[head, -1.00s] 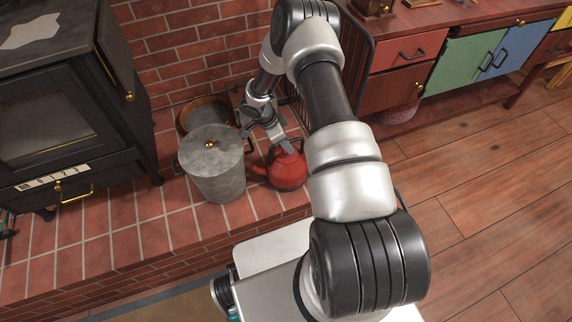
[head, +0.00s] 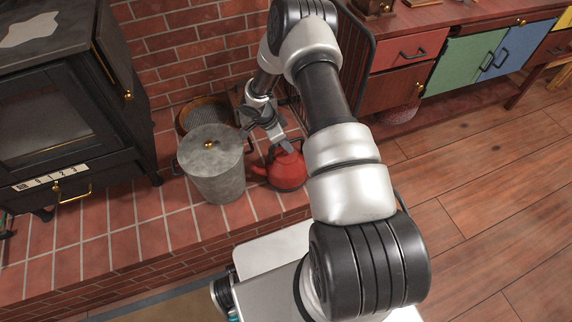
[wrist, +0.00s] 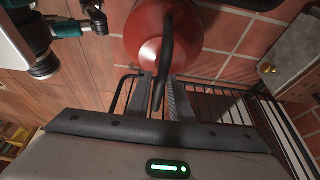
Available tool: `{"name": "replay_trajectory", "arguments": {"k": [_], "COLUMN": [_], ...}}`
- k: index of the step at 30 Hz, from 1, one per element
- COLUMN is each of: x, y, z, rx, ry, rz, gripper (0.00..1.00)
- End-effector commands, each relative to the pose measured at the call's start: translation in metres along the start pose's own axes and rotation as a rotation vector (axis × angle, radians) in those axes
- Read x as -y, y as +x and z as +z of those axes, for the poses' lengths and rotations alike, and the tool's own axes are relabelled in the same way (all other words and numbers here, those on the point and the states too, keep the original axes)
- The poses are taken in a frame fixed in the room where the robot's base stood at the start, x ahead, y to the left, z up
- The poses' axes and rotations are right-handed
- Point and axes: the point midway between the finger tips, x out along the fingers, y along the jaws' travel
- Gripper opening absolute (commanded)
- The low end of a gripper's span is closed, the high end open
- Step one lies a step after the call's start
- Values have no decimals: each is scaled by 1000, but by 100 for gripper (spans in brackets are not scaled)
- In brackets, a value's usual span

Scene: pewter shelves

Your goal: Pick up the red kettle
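The red kettle (head: 287,171) stands upright on the tiled brick ledge, just right of a grey metal bin. My gripper (head: 286,146) is at the kettle's top, pointing down at it. In the wrist view the red kettle body (wrist: 150,30) fills the top middle, and its dark handle (wrist: 166,50) runs down between the two fingers of my gripper (wrist: 162,88). The fingers are apart on either side of the handle, with gaps showing; no grip on it is visible. The kettle's far side is partly hidden by my arm.
The lidded grey bin (head: 213,165) stands close to the kettle's left. A black stove (head: 70,110) is at left. A dark metal rack (wrist: 225,105) is close to my gripper. Front ledge tiles are clear.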

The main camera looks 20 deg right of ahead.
Motion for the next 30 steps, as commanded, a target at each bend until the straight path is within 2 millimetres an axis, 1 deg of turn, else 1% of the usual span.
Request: {"name": "replay_trajectory", "arguments": {"k": [1,3,30], "x": [0,0,0], "y": [0,0,0], "z": [0,0,0], "rx": [0,0,0], "ry": [0,0,0], "rz": [0,0,1], "gripper": [11,0,0]}}
